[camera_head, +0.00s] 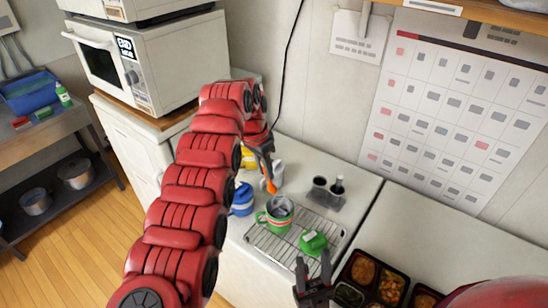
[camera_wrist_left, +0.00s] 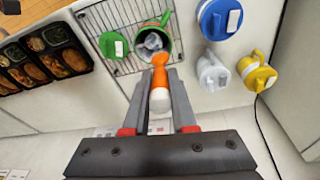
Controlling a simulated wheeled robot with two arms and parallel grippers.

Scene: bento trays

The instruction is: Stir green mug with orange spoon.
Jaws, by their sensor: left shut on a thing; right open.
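The green mug (camera_head: 267,222) stands upright on a wire rack (camera_head: 262,244); greyish contents show inside it. My left gripper (camera_head: 268,168) is shut on the orange spoon (camera_head: 269,185), which points down. The spoon's orange end shows just above the mug's far rim in the head view. In the left wrist view, the orange spoon (camera_wrist_left: 160,78) has a white part between the fingers (camera_wrist_left: 160,90), and its tip overlaps the near rim of the green mug (camera_wrist_left: 166,42). I cannot tell whether it touches. My right gripper (camera_head: 314,275) is open and empty in front of the rack.
A green lid-like piece (camera_head: 313,242) lies on the rack beside the mug. Blue (camera_head: 242,200), white (camera_wrist_left: 211,72) and yellow (camera_wrist_left: 259,74) lidded mugs stand nearby. A grey holder (camera_head: 325,198) is behind the rack. Bento trays (camera_head: 380,260) lie at the right.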

